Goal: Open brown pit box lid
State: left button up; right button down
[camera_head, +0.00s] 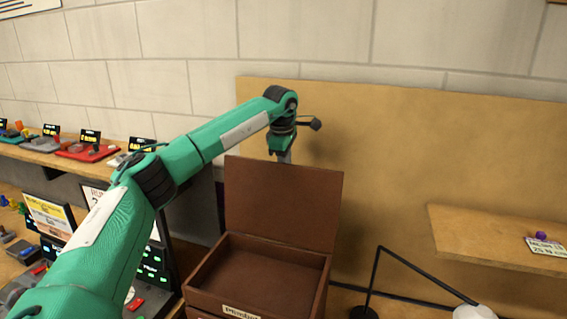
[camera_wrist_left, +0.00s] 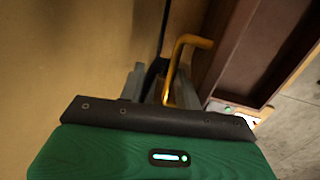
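The brown pit box (camera_head: 258,277) stands at the lower middle of the head view, with a labelled front. Its lid (camera_head: 283,203) stands upright at the back edge, and the brown inside is exposed and looks empty. My left arm reaches over from the left. My left gripper (camera_head: 284,156) points down behind the lid's top edge, its tips hidden there. In the left wrist view, the gripper's fingers (camera_wrist_left: 160,84) are apart. A bent yellow bar (camera_wrist_left: 184,58) shows by the right finger; whether it touches is unclear. My right gripper is out of view.
A black lamp arm with a white shade (camera_head: 474,312) stands right of the box. A wooden shelf (camera_head: 490,238) juts out at right. Display stands and a shelf of small cars (camera_head: 88,150) fill the left. A tan panel (camera_head: 390,150) is behind the box.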

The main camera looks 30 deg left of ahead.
pick_arm(q)
jog(key=b+v, duration=0.4)
jog(key=v, duration=1)
jog(key=shift+f, duration=0.15)
